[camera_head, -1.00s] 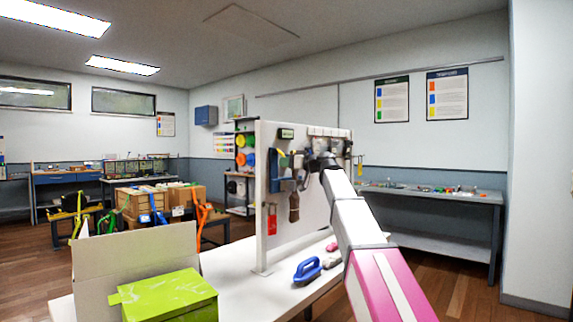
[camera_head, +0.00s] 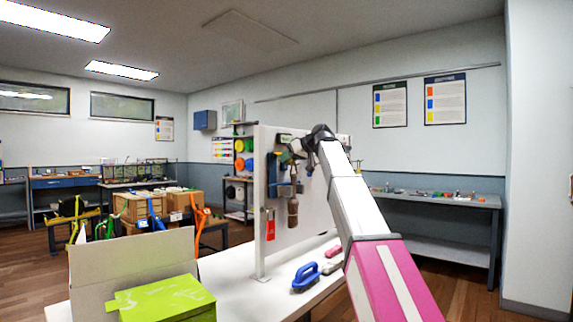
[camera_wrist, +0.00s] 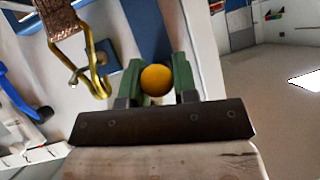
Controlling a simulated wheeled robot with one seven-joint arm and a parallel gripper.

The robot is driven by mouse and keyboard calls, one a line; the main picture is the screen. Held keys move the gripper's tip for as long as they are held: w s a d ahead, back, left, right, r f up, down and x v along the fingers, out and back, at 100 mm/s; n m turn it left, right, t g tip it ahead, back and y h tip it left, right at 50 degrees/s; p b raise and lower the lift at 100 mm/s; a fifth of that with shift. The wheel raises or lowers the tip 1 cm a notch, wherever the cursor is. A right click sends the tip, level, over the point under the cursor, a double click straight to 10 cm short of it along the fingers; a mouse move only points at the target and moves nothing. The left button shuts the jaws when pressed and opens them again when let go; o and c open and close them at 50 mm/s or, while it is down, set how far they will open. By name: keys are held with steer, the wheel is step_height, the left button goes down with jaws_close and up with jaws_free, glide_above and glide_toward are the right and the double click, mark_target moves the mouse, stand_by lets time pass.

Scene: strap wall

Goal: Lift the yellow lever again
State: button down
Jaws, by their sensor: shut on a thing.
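The yellow lever shows in the wrist view as a round yellow knob (camera_wrist: 156,81) between the two green fingers of my gripper (camera_wrist: 156,63). My gripper is shut on it. The rest of the lever is hidden behind the knob and fingers.
In the wrist view a brass hook (camera_wrist: 97,72) is close to the left finger. A blue-handled tool (camera_head: 306,275) lies on the white table. A green box (camera_head: 165,298) stands front left.

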steer(key=shift+w+a+r+g+h, duration=0.1)
steer(key=shift+r+g+h, duration=0.6)
steer(key=shift+r+h, duration=0.3)
steer(key=shift+f, duration=0.1)
steer(key=c, duration=1)
jaws_free()
steer(key=v, duration=1.1)
steer(key=shift+a, duration=0.1)
steer(key=shift+w, duration=0.1)
